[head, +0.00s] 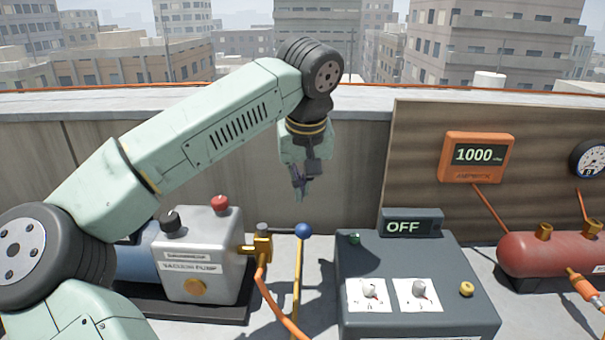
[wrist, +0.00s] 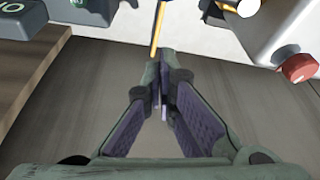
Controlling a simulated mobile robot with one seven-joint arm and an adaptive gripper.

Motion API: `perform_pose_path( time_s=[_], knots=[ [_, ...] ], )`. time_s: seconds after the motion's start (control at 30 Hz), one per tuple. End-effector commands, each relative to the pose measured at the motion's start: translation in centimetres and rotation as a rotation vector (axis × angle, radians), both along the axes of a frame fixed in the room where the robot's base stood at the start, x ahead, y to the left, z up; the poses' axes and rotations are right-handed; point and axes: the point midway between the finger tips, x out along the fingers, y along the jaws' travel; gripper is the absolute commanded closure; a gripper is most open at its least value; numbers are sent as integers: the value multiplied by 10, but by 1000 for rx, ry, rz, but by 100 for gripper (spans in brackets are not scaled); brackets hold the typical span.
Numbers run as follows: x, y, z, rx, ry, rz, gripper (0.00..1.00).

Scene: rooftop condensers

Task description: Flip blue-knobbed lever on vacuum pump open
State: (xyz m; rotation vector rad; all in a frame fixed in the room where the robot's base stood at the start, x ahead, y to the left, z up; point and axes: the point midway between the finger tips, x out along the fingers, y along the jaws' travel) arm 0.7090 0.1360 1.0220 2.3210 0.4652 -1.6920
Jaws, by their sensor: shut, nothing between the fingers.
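The vacuum pump (head: 203,262) is a grey box with a blue cylinder behind, at the lower left of the head view. A brass valve (head: 262,243) sits on its right side. A dark lever extends right from the valve and ends in a blue knob (head: 303,230). My gripper (head: 301,194) is shut and empty, pointing down above the blue knob in the head view and apart from it. In the wrist view my gripper (wrist: 161,112) has its fingertips together. The pump's red knob (wrist: 299,68) shows at that view's right edge.
A dark control box (head: 415,285) with an OFF display stands right of the lever. An orange hose (head: 278,310) runs from the valve. A red tank (head: 550,254) and an orange gauge reading 1000 (head: 477,156) are farther right. A low wall (head: 350,180) stands behind.

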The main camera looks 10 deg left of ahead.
Motion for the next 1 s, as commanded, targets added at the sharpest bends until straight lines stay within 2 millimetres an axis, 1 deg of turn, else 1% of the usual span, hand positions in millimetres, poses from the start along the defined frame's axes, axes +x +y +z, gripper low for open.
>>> perform_pose_path(
  time_s=[0.1,0.23,0.3,0.4,0.5,0.63,1.0],
  knots=[
    [7,3,-24,-2,2,0,100],
    [14,6,-49,-2,3,0,100],
    [3,2,-43,1,-1,-2,100],
    [-9,-4,-41,1,-1,-2,100],
    [-17,-7,-41,0,-1,0,100],
    [-21,-9,-41,0,-1,0,100],
    [-22,-9,-41,0,-1,-2,100]
  ],
)
